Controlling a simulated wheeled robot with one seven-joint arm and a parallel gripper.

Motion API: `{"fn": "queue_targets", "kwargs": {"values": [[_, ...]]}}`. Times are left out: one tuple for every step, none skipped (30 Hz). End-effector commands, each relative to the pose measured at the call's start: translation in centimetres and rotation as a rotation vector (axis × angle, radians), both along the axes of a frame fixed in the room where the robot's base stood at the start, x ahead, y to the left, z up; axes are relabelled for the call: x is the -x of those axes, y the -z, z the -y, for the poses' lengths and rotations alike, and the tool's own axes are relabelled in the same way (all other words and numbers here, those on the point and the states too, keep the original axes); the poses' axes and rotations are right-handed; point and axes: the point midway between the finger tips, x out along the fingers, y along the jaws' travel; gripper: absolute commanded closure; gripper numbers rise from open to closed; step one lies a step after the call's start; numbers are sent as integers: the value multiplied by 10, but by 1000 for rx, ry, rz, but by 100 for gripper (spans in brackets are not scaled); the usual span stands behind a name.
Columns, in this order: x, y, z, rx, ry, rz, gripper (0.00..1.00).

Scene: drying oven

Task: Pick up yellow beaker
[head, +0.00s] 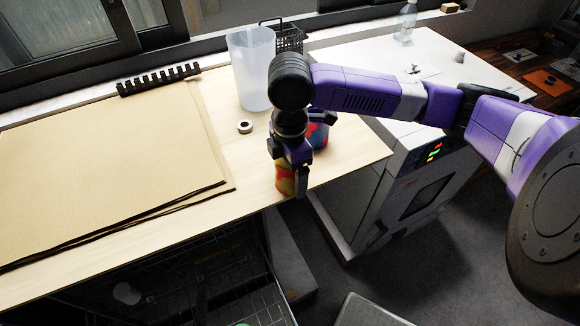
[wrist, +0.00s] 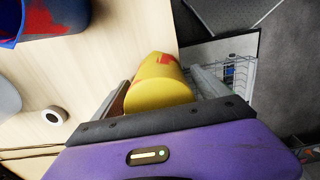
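The yellow beaker (head: 285,184), with red patches, is at the front edge of the wooden table. In the wrist view the yellow beaker (wrist: 158,88) lies between the two fingers of my gripper (wrist: 163,88) and nearly fills the gap. In the head view my gripper (head: 288,168) reaches down over it and hides its upper part. I cannot tell whether the fingers press on it, or whether its base rests on the table.
A blue and red beaker (head: 318,134) stands close behind my gripper; it also shows in the wrist view (wrist: 55,18). A tall translucent beaker (head: 250,75) and a small ring (head: 245,127) are nearby. Brown sheets (head: 110,150) cover the left. A white oven (head: 415,185) stands right.

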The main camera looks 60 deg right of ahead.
Motion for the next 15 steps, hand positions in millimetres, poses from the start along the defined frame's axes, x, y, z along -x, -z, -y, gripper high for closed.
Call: {"fn": "queue_targets", "kwargs": {"values": [[0,0,0,0,0,0,25],[0,0,0,0,0,0,31],[0,0,0,0,0,0,39],[0,0,0,0,0,0,45],[0,0,0,0,0,0,51],[0,0,0,0,0,0,59],[0,0,0,0,0,0,64],[0,0,0,0,0,0,70],[0,0,0,0,0,0,77],[0,0,0,0,0,0,77],[0,0,0,0,0,0,84],[0,0,0,0,0,0,84],[0,0,0,0,0,0,84],[0,0,0,0,0,0,84],[0,0,0,0,0,0,84]]}}
